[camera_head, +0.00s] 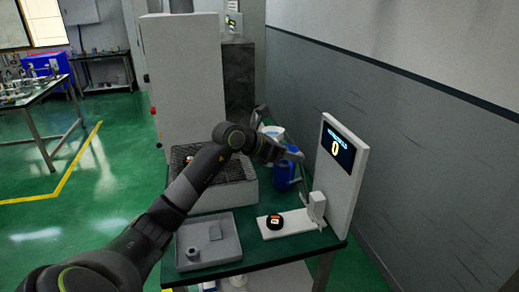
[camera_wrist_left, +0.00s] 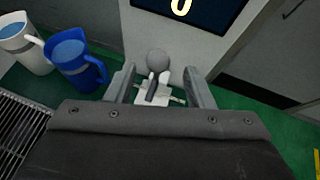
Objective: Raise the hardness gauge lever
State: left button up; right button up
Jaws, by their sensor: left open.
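The hardness gauge (camera_head: 340,185) is a white upright panel with a dark display (camera_head: 337,147) reading 0 and a flat base (camera_head: 278,226). My left gripper (camera_head: 280,132) is open beside the panel, above the base. In the left wrist view its fingers (camera_wrist_left: 159,72) stand on either side of the knob, with gaps visible. Contact with the lever cannot be told. My right gripper is out of view.
A grey tray (camera_head: 209,251) with small parts lies left of the base on the green table (camera_head: 262,262). A grated box (camera_head: 236,195) stands behind the tray. A grey wall is at right.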

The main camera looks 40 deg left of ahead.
pick_arm(q)
jog(key=b+v, duration=0.3)
jog(key=v, duration=0.8)
jog(key=shift+s, duration=0.15)
